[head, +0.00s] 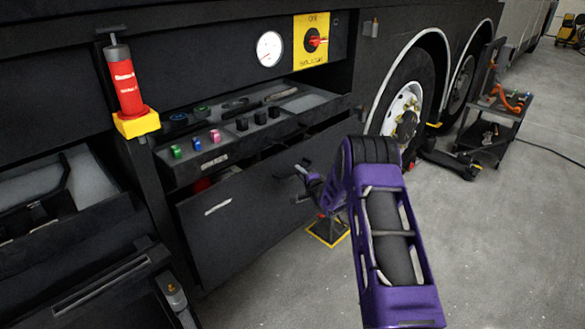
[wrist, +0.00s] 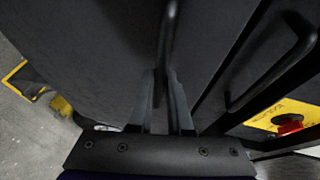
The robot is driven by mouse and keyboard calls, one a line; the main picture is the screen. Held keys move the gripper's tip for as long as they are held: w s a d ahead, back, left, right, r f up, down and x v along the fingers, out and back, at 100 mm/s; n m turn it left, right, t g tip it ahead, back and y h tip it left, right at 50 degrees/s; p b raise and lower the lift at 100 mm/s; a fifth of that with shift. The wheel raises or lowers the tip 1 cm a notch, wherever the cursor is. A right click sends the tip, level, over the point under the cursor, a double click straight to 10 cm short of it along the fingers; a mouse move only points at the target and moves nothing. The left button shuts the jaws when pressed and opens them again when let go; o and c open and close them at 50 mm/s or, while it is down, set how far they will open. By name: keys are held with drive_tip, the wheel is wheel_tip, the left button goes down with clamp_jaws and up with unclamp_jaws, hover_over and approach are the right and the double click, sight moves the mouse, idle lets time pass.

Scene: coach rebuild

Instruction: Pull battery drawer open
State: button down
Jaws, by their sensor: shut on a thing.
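The battery drawer has a large dark front (head: 245,215) with a small white label, low on the side of the coach. A narrow gap with something red in it shows behind its top edge, so it appears to stand partly out. My gripper (head: 298,183) is at the right part of this front. In the wrist view the two grey fingers (wrist: 161,85) are shut on a dark bar handle (wrist: 170,35), against the dark panel (wrist: 90,50). The handle is mostly hidden in the head view.
An open tool drawer (head: 215,158) with coloured items sits just above. A wheel (head: 405,110) and a tool cart (head: 497,110) are to the right. The right foreground floor is clear.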

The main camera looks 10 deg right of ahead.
drive_tip(key=s+d+p, duration=0.1)
drive_tip(key=s+d, duration=0.6)
drive_tip(key=s, duration=0.3)
drive_tip(key=s+d+p, duration=0.1)
drive_tip(key=s+d, duration=0.7)
drive_tip(key=s, duration=0.2)
drive_tip(key=shift+s+d+f, duration=0.15)
drive_tip(key=shift+d+f, duration=0.05)
drive_tip(key=shift+d, duration=0.05)
drive_tip(key=c, duration=0.8)
unclamp_jaws()
drive_tip(key=shift+c, duration=0.2)
drive_tip(key=shift+a, duration=0.1)
drive_tip(key=p+v, duration=0.1)
drive_tip(key=v, duration=1.6)
